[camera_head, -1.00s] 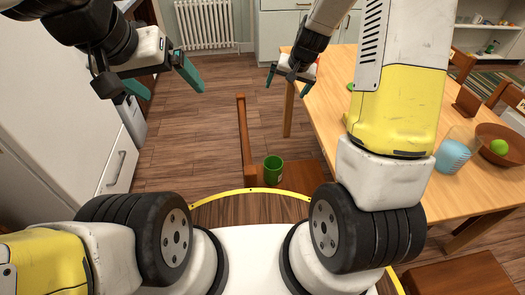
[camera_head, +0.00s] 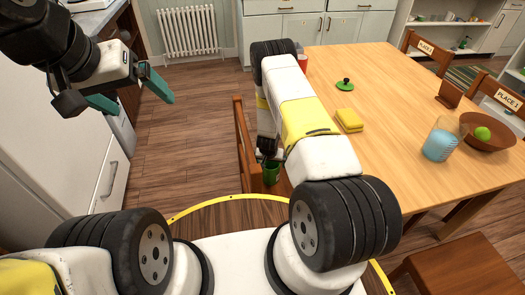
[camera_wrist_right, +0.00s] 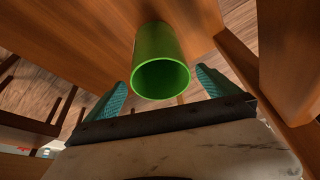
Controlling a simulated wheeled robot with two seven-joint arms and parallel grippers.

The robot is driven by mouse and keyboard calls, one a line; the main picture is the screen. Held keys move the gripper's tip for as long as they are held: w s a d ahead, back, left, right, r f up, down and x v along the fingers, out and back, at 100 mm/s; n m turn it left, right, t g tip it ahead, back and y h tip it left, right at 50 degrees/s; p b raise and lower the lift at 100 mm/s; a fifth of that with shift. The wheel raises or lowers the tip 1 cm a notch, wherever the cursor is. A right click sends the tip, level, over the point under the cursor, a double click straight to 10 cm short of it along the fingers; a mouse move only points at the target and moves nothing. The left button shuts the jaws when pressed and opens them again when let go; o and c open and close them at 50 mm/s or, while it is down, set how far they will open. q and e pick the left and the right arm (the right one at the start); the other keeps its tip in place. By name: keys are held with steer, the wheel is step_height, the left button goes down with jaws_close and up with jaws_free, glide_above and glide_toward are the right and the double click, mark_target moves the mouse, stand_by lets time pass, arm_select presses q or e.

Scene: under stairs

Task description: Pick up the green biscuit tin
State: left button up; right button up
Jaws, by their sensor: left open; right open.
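The green biscuit tin (camera_head: 271,173) stands on the brown chair seat (camera_head: 284,186), partly hidden behind my right arm in the head view. In the right wrist view the tin (camera_wrist_right: 160,76) is an open-topped green cylinder, its rim facing the camera. My right gripper (camera_head: 267,158) is just above the tin. Its two teal fingers are spread apart, one on each side of the tin's rim in the wrist view, with gaps visible. My left gripper (camera_head: 141,98) is open and empty at the upper left, far from the tin.
The chair's wooden back (camera_head: 243,150) rises just left of the tin. The wooden table (camera_head: 390,95) on the right holds a yellow sponge (camera_head: 349,120), a green-based item (camera_head: 345,85), a blue cup (camera_head: 440,143) and a bowl (camera_head: 488,142). Open floor lies left of the chair.

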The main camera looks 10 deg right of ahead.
mark_target(271, 167)
steer(key=x, duration=0.6)
steer(key=shift+f, duration=0.1)
steer(key=c, duration=1.4)
steer(key=shift+r, duration=5.1)
steer(key=shift+c, duration=0.2)
